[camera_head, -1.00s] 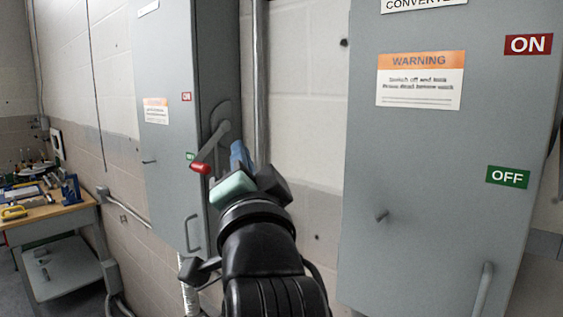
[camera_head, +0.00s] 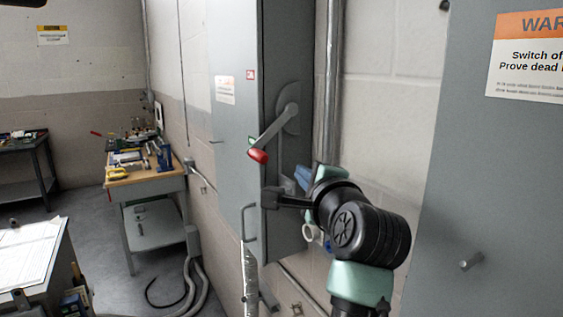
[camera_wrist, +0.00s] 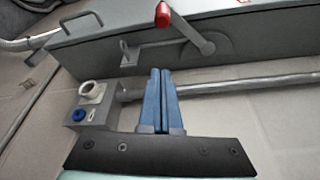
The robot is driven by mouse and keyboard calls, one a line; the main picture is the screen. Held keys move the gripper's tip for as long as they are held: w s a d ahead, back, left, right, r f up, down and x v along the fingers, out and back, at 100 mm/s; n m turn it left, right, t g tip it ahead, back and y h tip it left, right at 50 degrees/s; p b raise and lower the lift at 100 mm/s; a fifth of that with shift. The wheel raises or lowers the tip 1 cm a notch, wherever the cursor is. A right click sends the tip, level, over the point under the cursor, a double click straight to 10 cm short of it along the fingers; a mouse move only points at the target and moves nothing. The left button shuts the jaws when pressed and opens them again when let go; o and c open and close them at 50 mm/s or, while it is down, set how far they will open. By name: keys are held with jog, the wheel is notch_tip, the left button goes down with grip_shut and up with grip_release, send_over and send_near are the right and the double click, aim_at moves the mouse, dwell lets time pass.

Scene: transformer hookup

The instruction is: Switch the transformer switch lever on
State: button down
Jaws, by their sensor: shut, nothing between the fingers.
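The switch lever (camera_head: 275,130) is a grey arm with a red grip on the side of the tall grey cabinet (camera_head: 236,110). It slants down to the left, with the red grip beside the green label on the cabinet front. In the wrist view the red grip (camera_wrist: 163,14) shows at the top, beyond the fingertips. My gripper (camera_wrist: 159,75) has its two blue fingers together and empty. In the head view my gripper (camera_head: 303,178) is below and right of the red grip, apart from it, and partly hidden by my wrist.
A grey box with a white ring and blue knob (camera_wrist: 90,100) is close left of the fingers. A conduit (camera_wrist: 235,87) runs along the wall. Another grey cabinet (camera_head: 460,200) stands at the right. A workbench (camera_head: 146,185) with tools stands at the left back.

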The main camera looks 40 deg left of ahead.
jog(key=w+a+p, duration=0.3)
jog(key=a+p, duration=0.3)
jog(key=a, duration=0.3)
jog(key=shift+p, duration=0.3)
jog(key=shift+r, duration=0.25)
dwell(0.4)
